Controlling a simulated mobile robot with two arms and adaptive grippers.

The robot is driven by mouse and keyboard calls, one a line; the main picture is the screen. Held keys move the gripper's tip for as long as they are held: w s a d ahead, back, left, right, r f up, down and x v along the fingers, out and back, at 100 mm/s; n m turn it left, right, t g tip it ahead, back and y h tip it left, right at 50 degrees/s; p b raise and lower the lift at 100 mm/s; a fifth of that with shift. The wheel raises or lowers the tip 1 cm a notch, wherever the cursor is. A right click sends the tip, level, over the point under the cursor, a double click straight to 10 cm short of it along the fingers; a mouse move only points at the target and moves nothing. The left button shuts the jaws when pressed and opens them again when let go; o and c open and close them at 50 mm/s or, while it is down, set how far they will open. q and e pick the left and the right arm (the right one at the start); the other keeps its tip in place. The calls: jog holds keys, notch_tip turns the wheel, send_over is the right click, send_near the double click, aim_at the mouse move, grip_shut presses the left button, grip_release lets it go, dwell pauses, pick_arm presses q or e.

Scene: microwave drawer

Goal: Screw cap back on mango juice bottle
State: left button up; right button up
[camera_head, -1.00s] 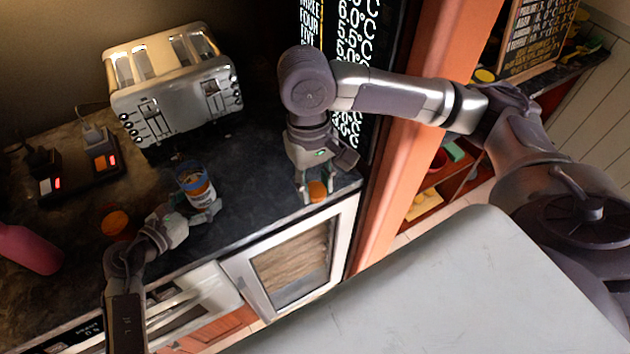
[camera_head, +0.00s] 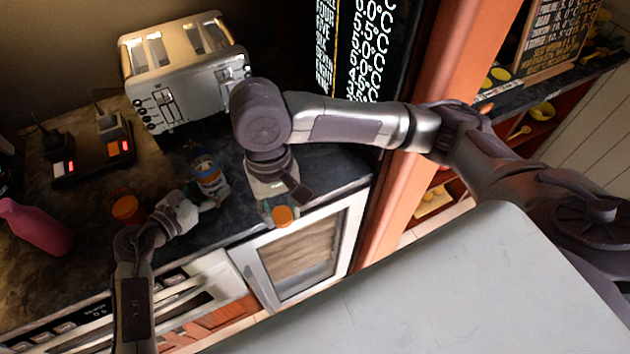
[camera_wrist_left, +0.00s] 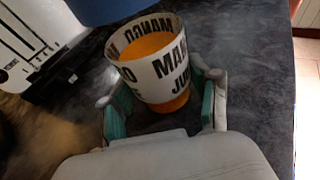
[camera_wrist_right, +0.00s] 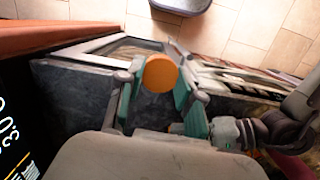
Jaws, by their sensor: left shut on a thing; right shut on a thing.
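The mango juice bottle (camera_head: 209,176) stands upright on the dark counter, with a white label and orange contents. My left gripper (camera_head: 207,199) is shut around its lower part. The left wrist view shows the label of the bottle (camera_wrist_left: 160,70) between the finger pads of that gripper (camera_wrist_left: 162,105). My right gripper (camera_head: 280,212) is shut on the orange cap (camera_head: 283,215), right of the bottle and apart from it, near the counter's front edge. The right wrist view shows the cap (camera_wrist_right: 160,73) between the green pads of that gripper (camera_wrist_right: 161,88).
A silver toaster (camera_head: 185,75) stands behind the bottle. A power strip with plugs (camera_head: 90,163), a pink bottle (camera_head: 36,228) and an orange round-topped item (camera_head: 126,208) are at left. A microwave drawer front (camera_head: 300,255) is below the counter. A pale worktop (camera_head: 430,290) fills the foreground.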

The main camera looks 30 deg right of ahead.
jog(key=w+a+m, duration=0.2)
jog(key=a, duration=0.4)
notch_tip(320, 180, up, 12)
jog(key=m+t+y, duration=0.1)
jog(key=m, duration=1.1)
send_over(190, 136)
jog(key=shift+w+r, duration=0.15)
jog(key=shift+f, duration=1.9)
jog(key=shift+d+f, duration=0.1)
jog(key=shift+f, duration=0.65)
